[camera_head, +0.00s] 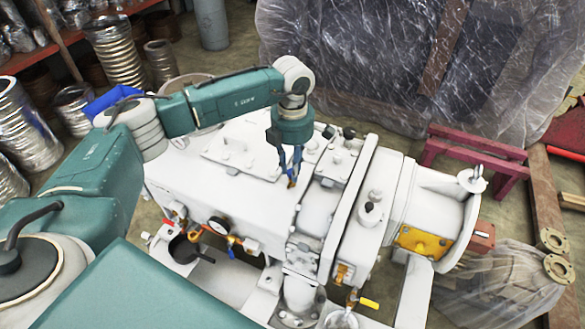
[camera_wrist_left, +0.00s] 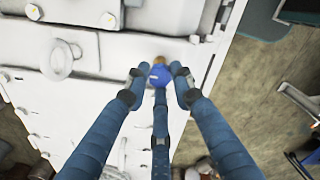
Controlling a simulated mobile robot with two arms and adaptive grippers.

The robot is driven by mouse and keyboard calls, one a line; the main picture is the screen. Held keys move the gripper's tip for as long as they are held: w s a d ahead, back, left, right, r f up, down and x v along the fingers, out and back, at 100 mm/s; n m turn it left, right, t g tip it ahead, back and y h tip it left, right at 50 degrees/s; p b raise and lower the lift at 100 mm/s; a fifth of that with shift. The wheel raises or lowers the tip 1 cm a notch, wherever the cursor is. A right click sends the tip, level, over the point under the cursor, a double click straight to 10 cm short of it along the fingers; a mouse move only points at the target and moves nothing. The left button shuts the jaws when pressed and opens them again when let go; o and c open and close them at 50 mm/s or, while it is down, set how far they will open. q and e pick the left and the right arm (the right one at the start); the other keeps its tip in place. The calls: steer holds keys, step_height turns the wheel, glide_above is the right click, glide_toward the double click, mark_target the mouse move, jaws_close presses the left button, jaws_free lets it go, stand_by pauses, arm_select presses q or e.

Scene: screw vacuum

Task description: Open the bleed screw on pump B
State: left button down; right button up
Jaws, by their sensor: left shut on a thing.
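The pump (camera_head: 190,185) is a large white machine filling the middle of the head view. I cannot read a letter on it. My left gripper (camera_head: 290,178), with three blue fingers, reaches down to the pump's top. It is shut on a small bleed screw there; only a brownish bit of this screw (camera_head: 291,184) shows below the fingertips. In the left wrist view, the bleed screw shows as a bright blue round head (camera_wrist_left: 160,75) with a brass-coloured part beyond it, between the fingertips of my left gripper (camera_wrist_left: 160,82). My right gripper is not in view.
A pressure gauge (camera_head: 218,225) and small valves line the pump's near side. A yellow-handled valve (camera_head: 368,302) is at the lower right. Plastic sheeting (camera_head: 410,60) hangs behind, with a maroon stand (camera_head: 475,160) at right. Metal coils (camera_head: 118,55) stand at upper left.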

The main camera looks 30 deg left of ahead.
arm_select(q)
steer(key=shift+w+r, duration=0.1)
steer(key=shift+r, duration=0.05)
steer(key=c, duration=1.5)
jaws_free()
steer(key=shift+o, duration=0.2)
step_height(320, 180, up, 12)
